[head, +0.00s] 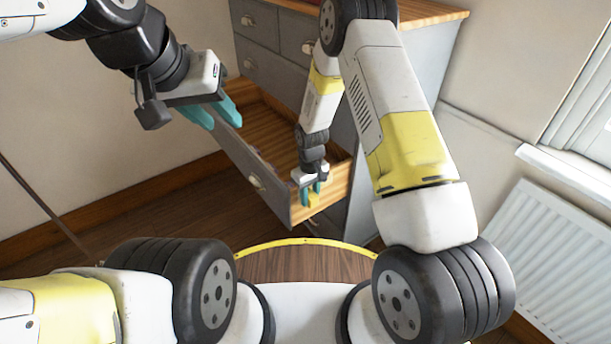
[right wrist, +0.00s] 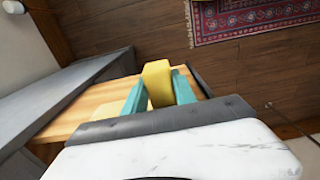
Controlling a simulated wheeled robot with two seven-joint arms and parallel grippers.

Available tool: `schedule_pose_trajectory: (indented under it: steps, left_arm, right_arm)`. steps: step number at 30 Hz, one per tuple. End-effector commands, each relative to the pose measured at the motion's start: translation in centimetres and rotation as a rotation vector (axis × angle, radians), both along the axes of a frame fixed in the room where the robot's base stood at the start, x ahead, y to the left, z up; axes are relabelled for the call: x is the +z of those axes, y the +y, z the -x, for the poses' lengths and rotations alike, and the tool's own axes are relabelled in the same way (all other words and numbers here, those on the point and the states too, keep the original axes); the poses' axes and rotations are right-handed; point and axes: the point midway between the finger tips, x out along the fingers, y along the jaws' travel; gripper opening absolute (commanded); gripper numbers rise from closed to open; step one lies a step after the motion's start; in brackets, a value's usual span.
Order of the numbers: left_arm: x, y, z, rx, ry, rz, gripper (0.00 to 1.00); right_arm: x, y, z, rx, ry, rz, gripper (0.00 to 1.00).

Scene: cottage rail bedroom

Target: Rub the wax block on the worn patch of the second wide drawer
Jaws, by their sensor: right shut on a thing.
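The yellow wax block (head: 313,199) is between the teal fingers of my right gripper (head: 310,190), at the near right corner of the open drawer (head: 240,165). In the right wrist view the block (right wrist: 157,80) stands out past the fingers of the gripper (right wrist: 160,92), with the drawer's bare wood (right wrist: 95,98) just behind it. I cannot tell whether the block touches the wood. The worn patch cannot be made out.
The grey chest of drawers (head: 275,70) has a wooden top and its other visible drawers closed. A white radiator (head: 550,250) stands by the right wall. In the right wrist view a red patterned rug (right wrist: 250,18) lies on the dark wooden floor.

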Motion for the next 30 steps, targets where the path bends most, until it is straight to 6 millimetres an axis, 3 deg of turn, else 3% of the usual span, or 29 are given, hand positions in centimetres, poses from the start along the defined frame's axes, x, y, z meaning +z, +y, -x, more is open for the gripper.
schedule_pose_trajectory:
  steps: [6,13,30]
  left_arm:
    - [0.0,0.0,0.0,0.0,0.0,0.0,0.36]
    - [0.0,0.0,0.0,0.0,0.0,0.0,0.36]
    - [0.0,0.0,0.0,0.0,0.0,0.0,0.36]
  right_arm:
    - [0.0,-1.1,-0.8,0.0,-0.001,-0.001,0.0]
    - [0.0,-0.8,-0.9,0.002,0.0,0.0,0.0]
    - [0.1,2.4,1.0,0.005,-0.005,-0.004,0.0]
